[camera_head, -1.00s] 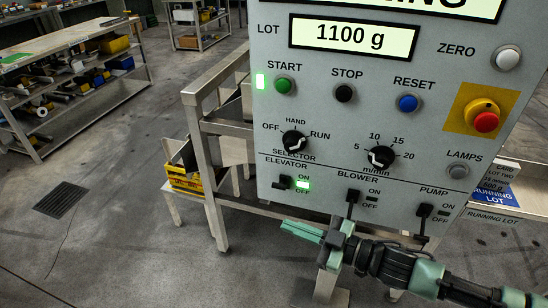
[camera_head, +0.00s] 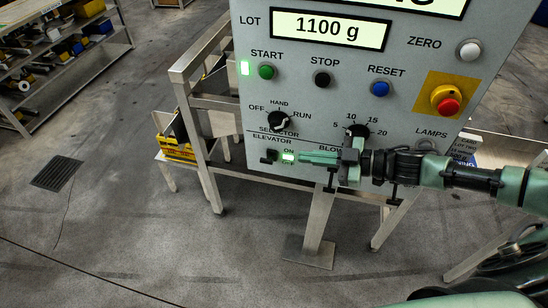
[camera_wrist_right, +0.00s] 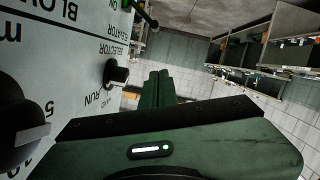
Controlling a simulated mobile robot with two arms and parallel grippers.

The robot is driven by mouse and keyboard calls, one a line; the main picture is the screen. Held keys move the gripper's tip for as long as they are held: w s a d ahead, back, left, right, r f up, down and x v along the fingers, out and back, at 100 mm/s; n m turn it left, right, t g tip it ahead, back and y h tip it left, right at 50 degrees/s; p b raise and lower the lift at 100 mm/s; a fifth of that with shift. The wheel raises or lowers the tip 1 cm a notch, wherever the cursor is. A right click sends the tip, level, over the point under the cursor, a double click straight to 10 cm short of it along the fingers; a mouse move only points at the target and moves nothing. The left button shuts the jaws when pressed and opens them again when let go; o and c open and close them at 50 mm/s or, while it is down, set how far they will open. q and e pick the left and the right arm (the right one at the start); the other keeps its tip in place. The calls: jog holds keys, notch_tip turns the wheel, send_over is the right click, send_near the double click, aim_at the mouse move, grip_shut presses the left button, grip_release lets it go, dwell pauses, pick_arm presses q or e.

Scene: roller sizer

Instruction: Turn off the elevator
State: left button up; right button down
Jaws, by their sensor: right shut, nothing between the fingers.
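The elevator switch (camera_head: 269,157) is a small black toggle at the lower left of the grey control panel (camera_head: 300,88). The green lamp (camera_head: 288,157) beside its ON mark is lit. My right gripper (camera_head: 303,158) is shut and empty. Its green fingers point left, with the tips just right of the lit lamp and a short way from the toggle in the picture. I cannot tell the depth gap. In the right wrist view, the shut fingers (camera_wrist_right: 157,82) point away beside the panel, and a black toggle (camera_wrist_right: 143,13) shows beyond them, near the elevator label. My left gripper is not in view.
The selector knob (camera_head: 280,121) is above the elevator switch. The speed knob (camera_head: 357,132) is just above my right gripper, which partly covers the blower switch. A red emergency button (camera_head: 447,101) is at the right. Open floor lies left of the panel's metal frame.

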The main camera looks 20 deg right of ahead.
jog(key=p, duration=0.3)
send_over(269, 159)
jog(key=s, duration=0.4)
jog(key=f, duration=0.2)
jog(key=shift+w+d+f, duration=0.15)
jog(key=shift+w+f, duration=0.15)
jog(key=shift+f, duration=0.35)
jog(key=shift+w+d+f, duration=0.1)
jog(key=shift+w+f, duration=0.15)
jog(key=shift+f, duration=0.4)
jog(key=shift+w+d+f, duration=0.15)
jog(key=shift+w+f, duration=0.15)
jog(key=shift+f, duration=0.35)
